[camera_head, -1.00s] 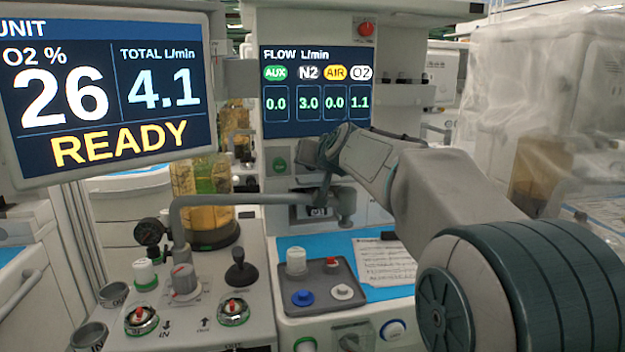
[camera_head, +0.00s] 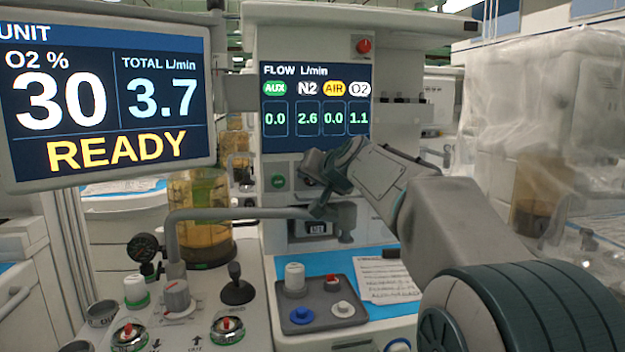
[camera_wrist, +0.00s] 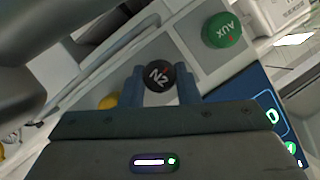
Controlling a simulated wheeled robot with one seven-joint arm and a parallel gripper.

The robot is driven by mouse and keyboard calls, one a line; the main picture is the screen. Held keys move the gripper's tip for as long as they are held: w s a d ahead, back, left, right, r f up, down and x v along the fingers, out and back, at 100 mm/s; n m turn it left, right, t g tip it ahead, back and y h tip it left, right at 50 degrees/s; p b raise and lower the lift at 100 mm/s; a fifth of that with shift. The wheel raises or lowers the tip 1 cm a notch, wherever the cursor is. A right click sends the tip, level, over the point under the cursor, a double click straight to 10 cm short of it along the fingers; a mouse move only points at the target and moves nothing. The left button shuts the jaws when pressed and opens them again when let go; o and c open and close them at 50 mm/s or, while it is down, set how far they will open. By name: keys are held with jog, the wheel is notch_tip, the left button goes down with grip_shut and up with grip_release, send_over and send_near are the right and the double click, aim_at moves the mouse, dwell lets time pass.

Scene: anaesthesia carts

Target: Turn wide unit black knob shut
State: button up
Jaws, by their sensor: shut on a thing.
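The black knob marked N2 (camera_wrist: 159,75) is in the middle of the wrist view, between the two blue fingertips of my gripper (camera_wrist: 161,80). The gripper is shut on its sides. The N2 lettering is tilted. In the head view my gripper (camera_head: 322,175) is at the panel below the flow screen (camera_head: 316,105); it hides the knob there. The flow screen reads AUX 0.0, N2 2.6, AIR 0.0 and O2 1.1. The left screen (camera_head: 108,95) reads O2 30 percent, total 3.7 and READY.
The green AUX knob (camera_wrist: 222,30) is close by on the same panel. Part of a yellow knob (camera_wrist: 108,101) shows on the other side. A grey bent pipe (camera_head: 235,213) runs just below my gripper. A grey tray (camera_head: 320,312) with small knobs is lower down.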

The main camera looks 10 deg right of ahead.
jog(key=o, duration=1)
jog(key=shift+r+p, duration=0.1)
jog(key=shift+p, duration=0.2)
jog(key=shift+r+n+p, duration=0.2)
jog(key=shift+n+p, duration=0.2)
jog(key=shift+p, duration=0.4)
jog(key=n+h+p, duration=0.1)
jog(key=p, duration=0.3)
jog(key=shift+a+n+h+p, duration=0.1)
jog(key=shift+n+h+p, duration=0.3)
jog(key=shift+p, duration=0.65)
jog(key=n+h+p, duration=0.1)
jog(key=n+p, duration=0.1)
jog(key=p, duration=1.2)
jog(key=shift+a+n+h, duration=0.15)
jog(key=shift+n+h, duration=0.15)
jog(key=p, duration=0.4)
jog(key=shift+n+h, duration=0.4)
